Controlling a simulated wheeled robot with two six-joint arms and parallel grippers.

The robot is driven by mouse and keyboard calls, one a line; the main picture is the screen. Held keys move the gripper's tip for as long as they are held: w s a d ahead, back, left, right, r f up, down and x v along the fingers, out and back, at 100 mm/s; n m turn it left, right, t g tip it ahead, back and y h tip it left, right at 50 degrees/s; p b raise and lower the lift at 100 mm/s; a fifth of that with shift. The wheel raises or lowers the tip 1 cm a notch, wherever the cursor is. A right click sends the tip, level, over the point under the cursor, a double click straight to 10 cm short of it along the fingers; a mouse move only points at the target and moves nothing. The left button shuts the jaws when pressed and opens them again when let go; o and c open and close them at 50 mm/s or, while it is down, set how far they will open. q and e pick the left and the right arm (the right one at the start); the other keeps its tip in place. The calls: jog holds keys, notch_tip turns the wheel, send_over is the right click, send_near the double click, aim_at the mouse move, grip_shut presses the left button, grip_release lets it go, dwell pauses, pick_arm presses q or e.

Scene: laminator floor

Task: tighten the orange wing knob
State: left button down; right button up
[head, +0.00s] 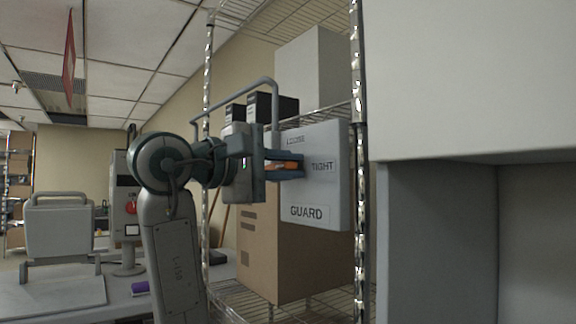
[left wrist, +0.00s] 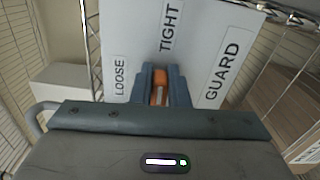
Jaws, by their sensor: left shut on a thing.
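The orange wing knob (head: 284,165) is on the face of a light grey guard panel (head: 318,190) marked LOOSE, TIGHT and GUARD. My left gripper (head: 290,165) reaches the panel from the left, its fingers closed around the knob. In the left wrist view the knob (left wrist: 160,85) sits between the two fingers of the left gripper (left wrist: 160,92), below the TIGHT label. LOOSE is to its left and GUARD to its right there. The fingers and gripper body hide part of the knob. My right gripper is not in view.
A wire shelf rack with chrome posts (head: 359,180) stands around the panel. A cardboard box (head: 290,262) is below and behind it. A large grey cabinet (head: 435,240) fills the right side. A desk with a purple object (head: 140,288) is at lower left.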

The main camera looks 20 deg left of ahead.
pick_arm(q)
jog(key=shift+w+f+m, duration=0.1)
jog(key=shift+m, duration=0.3)
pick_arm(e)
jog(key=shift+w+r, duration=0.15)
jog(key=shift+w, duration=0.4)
pick_arm(q)
jog(key=shift+a, duration=0.1)
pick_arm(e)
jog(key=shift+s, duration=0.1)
